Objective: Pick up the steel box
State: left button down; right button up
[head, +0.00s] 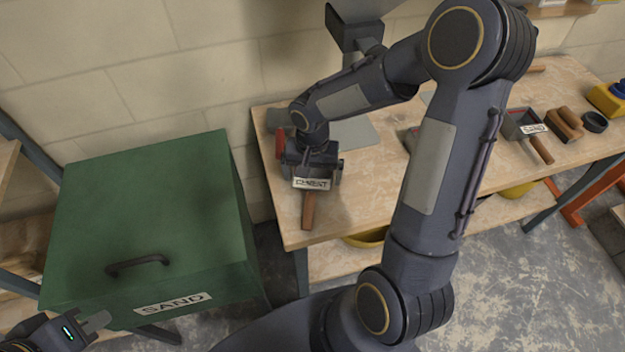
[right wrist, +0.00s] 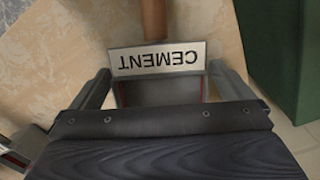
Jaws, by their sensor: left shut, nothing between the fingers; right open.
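A steel box labelled CEMENT (head: 311,184) with a brown wooden handle stands near the left end of the wooden bench. My right gripper (head: 313,165) is over it, pointing down, and hides most of it. In the right wrist view the box (right wrist: 158,60) lies between the two spread fingers of my right gripper (right wrist: 162,88); I cannot tell whether they touch its sides. A second steel box labelled SAND (head: 520,122) stands further right on the bench. My left gripper (head: 95,323) is shut and empty at the lower left, by the green bin.
The green bin (head: 150,215) labelled SAND, lid closed, stands left of the bench (head: 365,185). A brown float (head: 565,124), a dark ring (head: 595,122) and a yellow item (head: 607,101) are at the bench's right. My right arm hides the bench's middle.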

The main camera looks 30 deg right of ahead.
aim_at(313, 182)
jog(key=shift+f, duration=1.55)
jog(key=shift+s, duration=0.1)
jog(key=shift+c, duration=0.4)
jog(key=c, duration=1)
jog(key=shift+r, duration=0.1)
jog(key=shift+c, duration=1)
jog(key=shift+r, duration=0.1)
